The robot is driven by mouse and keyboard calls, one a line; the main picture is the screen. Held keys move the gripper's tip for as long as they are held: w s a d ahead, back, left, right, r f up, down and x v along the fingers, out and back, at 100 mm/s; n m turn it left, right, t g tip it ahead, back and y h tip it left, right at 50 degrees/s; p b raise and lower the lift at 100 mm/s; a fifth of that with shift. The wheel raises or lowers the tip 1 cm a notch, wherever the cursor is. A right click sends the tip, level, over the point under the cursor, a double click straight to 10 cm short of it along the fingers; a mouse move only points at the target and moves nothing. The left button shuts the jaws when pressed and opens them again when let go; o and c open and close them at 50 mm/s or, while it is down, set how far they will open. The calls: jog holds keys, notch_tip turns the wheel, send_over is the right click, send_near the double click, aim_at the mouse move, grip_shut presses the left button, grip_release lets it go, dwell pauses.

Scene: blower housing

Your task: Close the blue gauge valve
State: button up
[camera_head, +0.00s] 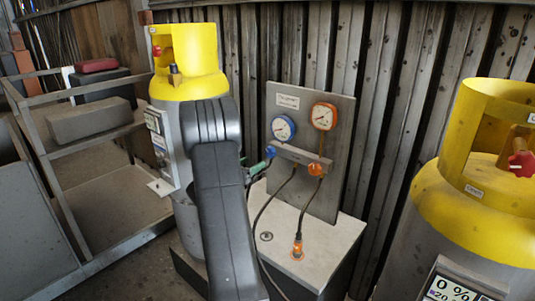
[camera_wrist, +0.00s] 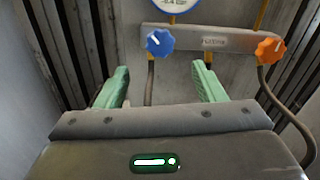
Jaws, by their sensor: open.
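The blue gauge valve (camera_wrist: 159,42) is a blue knob with a white pointer mark. It sits at the left of the grey manifold bar, under the blue gauge (camera_head: 283,128). It also shows in the head view (camera_head: 271,151). My gripper (camera_wrist: 161,72) is open, its two green fingers apart with nothing between them. In the wrist view the knob lies just beyond the fingertips, roughly midway between them. In the head view my arm hides most of the gripper, and one green finger shows close to the knob. I cannot tell if they touch.
An orange valve (camera_wrist: 270,48) is at the right of the manifold bar (camera_wrist: 212,40), below an orange gauge (camera_head: 323,116). Dark hoses hang from the manifold. Yellow-topped cylinders stand left (camera_head: 200,75) and right (camera_head: 440,200). A metal shelf (camera_head: 90,140) is at left.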

aim_at(269, 154)
jog(key=p+x, duration=0.2)
jog(key=x, duration=0.7)
jog(key=shift+w+d, duration=0.15)
jog(key=c, duration=1)
jog(key=shift+o, duration=0.2)
jog(key=shift+f, duration=0.15)
